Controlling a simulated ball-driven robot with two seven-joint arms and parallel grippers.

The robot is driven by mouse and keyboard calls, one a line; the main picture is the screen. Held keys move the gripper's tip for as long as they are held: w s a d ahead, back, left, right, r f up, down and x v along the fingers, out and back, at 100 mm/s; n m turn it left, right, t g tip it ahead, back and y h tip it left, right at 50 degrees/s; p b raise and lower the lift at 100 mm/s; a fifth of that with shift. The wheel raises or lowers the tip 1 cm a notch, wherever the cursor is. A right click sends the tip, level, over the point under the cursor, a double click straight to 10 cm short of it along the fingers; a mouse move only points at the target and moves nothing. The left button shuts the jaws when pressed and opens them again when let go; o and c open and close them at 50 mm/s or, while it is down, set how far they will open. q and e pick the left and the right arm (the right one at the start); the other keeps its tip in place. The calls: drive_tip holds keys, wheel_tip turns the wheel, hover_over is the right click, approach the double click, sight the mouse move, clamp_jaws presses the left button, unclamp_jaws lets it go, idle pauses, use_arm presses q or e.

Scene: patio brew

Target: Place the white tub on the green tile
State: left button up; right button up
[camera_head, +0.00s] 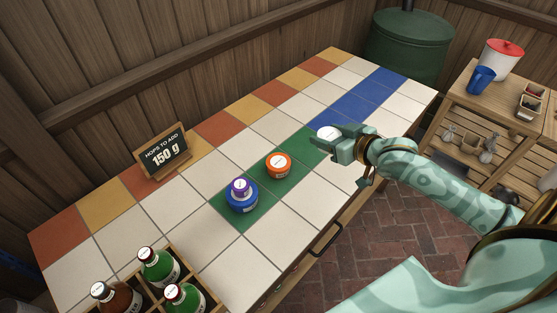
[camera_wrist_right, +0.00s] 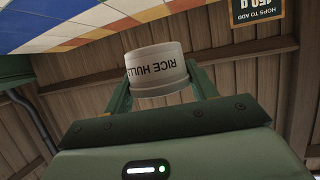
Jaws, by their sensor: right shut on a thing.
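The white tub (camera_head: 328,131) is between the fingers of my right gripper (camera_head: 330,140), which is shut on it. In the right wrist view the tub (camera_wrist_right: 156,66) shows "RICE HULLS" lettering, upside down in the picture, between the fingers of the right gripper (camera_wrist_right: 160,85). Green tiles form a strip on the table; the green tile (camera_head: 306,141) by the tub shows bare, partly hidden by the gripper. The tub appears over its far right end; I cannot tell its height. My left gripper is not in view.
A sign (camera_head: 163,151) reads 150 g. A bottle crate (camera_head: 205,291) is at the front. White tiles around are clear.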

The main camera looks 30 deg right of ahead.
drive_tip(key=w+a+f+b, duration=0.3)
drive_tip(key=w+a+f, duration=0.15)
drive_tip(key=w, duration=0.25)
drive_tip(key=b, duration=0.3)
hover_over(278, 162)
drive_tip(key=f, duration=0.4)
drive_tip(key=shift+s+d+f, duration=0.2)
drive_tip(key=shift+d+f, duration=0.05)
drive_tip(key=shift+f, duration=0.1)
drive_tip(key=f, duration=0.1)
drive_tip(key=f+b, duration=0.1)
drive_tip(key=f, duration=0.1)
drive_tip(key=shift+w+a+f+b, duration=0.2)
drive_tip(key=shift+w+f+b, duration=0.05)
drive_tip(key=shift+w+b, duration=0.1)
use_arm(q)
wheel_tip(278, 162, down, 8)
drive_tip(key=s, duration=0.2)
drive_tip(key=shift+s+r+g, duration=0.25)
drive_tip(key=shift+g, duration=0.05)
use_arm(e)
drive_tip(key=shift+s+r, duration=0.1)
drive_tip(key=o, duration=1)
